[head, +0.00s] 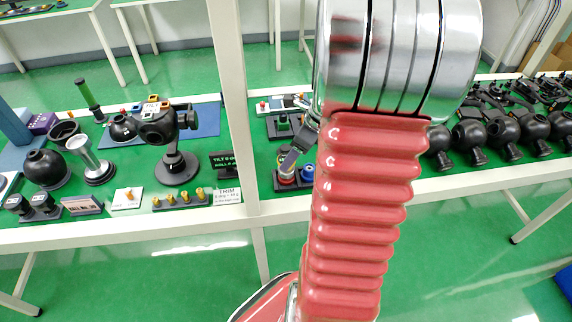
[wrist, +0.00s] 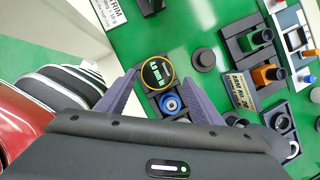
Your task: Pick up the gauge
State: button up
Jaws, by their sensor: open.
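The gauge (wrist: 157,73) is a round black disc with a yellow rim and a lit green readout, seen in the wrist view. It sits in a dark holder on the green table top. My gripper (wrist: 160,80) is open, with its two purple-grey fingers on either side of the gauge in the picture. I cannot tell whether the fingers touch it. In the head view my gripper (head: 293,157) is over the front of the table, partly hidden behind my red arm, and I cannot make out the gauge clearly there.
Beside the gauge is a blue ring piece (wrist: 170,104) in the same holder. A dark round knob (wrist: 203,59) stands to the right. A TRIM card (head: 227,196) and a black gimbal on a stand (head: 176,165) are at left. Several black balls (head: 470,135) line the right.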

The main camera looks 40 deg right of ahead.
jog(key=shift+f, duration=0.1)
jog(key=shift+a+x, duration=0.2)
jog(key=shift+x, duration=2.35)
jog(key=shift+c, duration=0.3)
jog(key=c, duration=1.1)
notch_tip(320, 180, up, 10)
jog(key=shift+r, duration=0.1)
